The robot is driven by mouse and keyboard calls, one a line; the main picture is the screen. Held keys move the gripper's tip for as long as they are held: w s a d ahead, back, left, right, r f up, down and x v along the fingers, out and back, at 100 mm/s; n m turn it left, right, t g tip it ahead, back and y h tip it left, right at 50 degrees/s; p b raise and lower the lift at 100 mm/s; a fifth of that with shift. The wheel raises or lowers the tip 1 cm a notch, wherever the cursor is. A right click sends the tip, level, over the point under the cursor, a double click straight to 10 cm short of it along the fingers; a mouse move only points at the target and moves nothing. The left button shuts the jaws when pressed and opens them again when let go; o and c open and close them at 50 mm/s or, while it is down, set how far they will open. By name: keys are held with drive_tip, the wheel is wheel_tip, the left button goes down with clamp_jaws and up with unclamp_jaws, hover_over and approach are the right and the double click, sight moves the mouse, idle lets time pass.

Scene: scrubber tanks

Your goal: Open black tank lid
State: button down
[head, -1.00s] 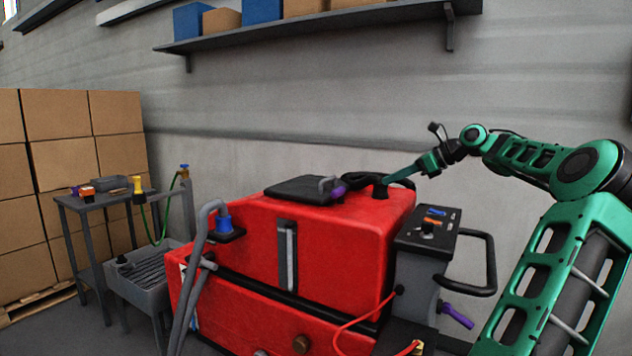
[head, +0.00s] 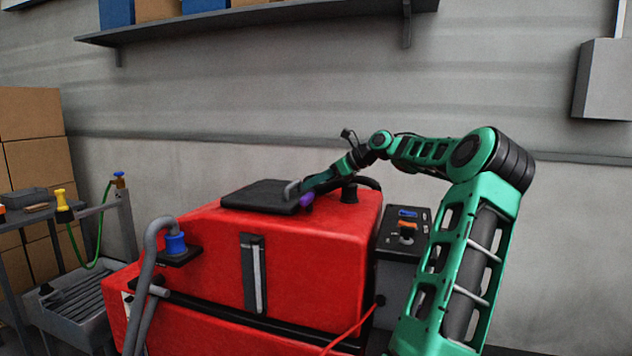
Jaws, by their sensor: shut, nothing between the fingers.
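The black tank lid (head: 260,197) lies flat and closed on top of the red scrubber tank (head: 300,260). A grey handle (head: 292,189) stands at the lid's right edge, with a purple latch (head: 307,201) just beside it. My gripper (head: 308,185) is shut and empty, its green fingers pointing down-left close to the handle and latch. I cannot tell whether the fingertips touch the handle. The fingers partly cover the area behind the latch.
A black cap (head: 349,192) with a dark hose stands on the tank right of the lid. A control panel (head: 407,232) stands at the right. A grey hose with a blue fitting (head: 175,243) is at the left front. A sink (head: 85,305) stands further left.

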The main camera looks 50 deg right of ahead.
drive_tip(key=shift+x, duration=1.85)
